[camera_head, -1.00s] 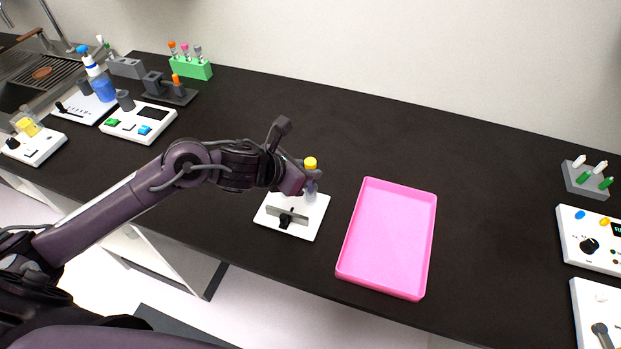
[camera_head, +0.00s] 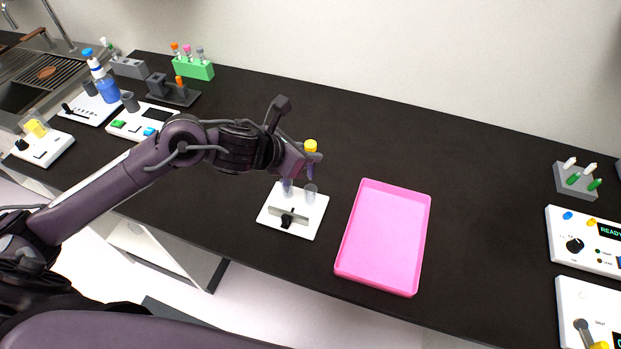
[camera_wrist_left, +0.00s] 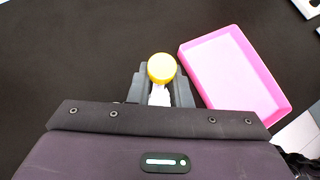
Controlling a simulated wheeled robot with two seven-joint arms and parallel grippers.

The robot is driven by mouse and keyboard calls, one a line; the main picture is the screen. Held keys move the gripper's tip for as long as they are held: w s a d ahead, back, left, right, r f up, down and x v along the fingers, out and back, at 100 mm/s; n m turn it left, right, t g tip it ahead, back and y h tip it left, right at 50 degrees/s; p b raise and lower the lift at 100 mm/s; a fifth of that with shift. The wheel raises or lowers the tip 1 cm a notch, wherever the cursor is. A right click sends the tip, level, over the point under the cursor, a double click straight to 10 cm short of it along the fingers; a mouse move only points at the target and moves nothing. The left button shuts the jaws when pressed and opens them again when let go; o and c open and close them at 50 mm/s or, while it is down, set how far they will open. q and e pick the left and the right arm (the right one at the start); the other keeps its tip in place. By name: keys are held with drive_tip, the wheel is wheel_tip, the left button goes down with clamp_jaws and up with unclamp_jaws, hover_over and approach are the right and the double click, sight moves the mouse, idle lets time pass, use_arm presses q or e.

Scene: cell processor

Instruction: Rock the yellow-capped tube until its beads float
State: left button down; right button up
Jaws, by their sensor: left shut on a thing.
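The yellow-capped tube (camera_head: 310,147) is held upright, or nearly so, by my left gripper (camera_head: 312,160), above a white stand. In the left wrist view the yellow cap (camera_wrist_left: 161,68) shows between the two fingers of my left gripper (camera_wrist_left: 160,92), which are shut on the tube. The tube's body is mostly hidden by the fingers, so I cannot tell how its beads lie. The white stand (camera_head: 311,225) has clear holders at its back and a grey bar with a black knob. My right gripper is not in view.
A pink tray (camera_head: 383,240) lies right of the stand; it also shows in the wrist view (camera_wrist_left: 268,108). A green rack (camera_head: 195,69) with capped tubes and several devices stand at the left. A grey rack (camera_head: 575,182) and white devices stand at the right. The counter behind the tray is clear.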

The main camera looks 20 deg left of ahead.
use_arm(q)
wheel_tip(320, 180, up, 12)
drive_tip(key=p, duration=0.6)
drive_tip(key=shift+p, duration=0.35)
drive_tip(key=shift+r, duration=0.55)
